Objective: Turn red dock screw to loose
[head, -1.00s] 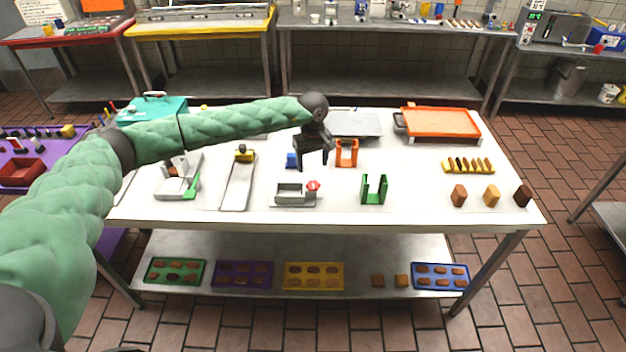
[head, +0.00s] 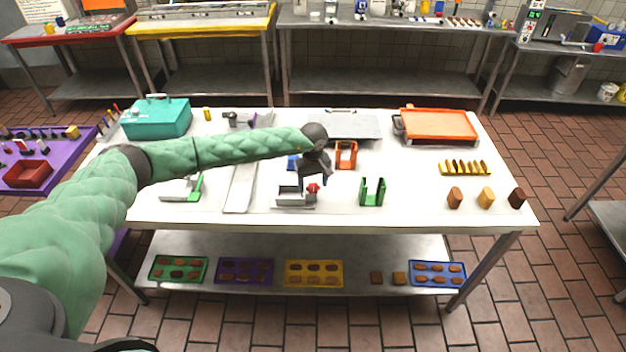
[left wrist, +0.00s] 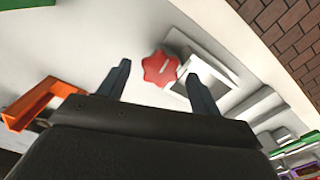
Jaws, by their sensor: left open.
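The red dock screw (head: 313,188) is a lobed red knob on the right end of a small grey-white dock (head: 290,198) near the table's front middle. In the left wrist view the red screw (left wrist: 160,68) shows a pale line on its face and lies between and beyond the two fingertips, beside the dock's square frame (left wrist: 205,75). My left gripper (head: 319,180) is open just above the screw, with its fingers pointing down. In the left wrist view its fingers (left wrist: 160,75) are apart and empty. Contact with the screw cannot be made out. My right gripper is out of view.
A green U-shaped holder (head: 373,193) stands right of the dock, and an orange one (head: 346,155) behind it. A long metal tray (head: 240,188) lies to the left.

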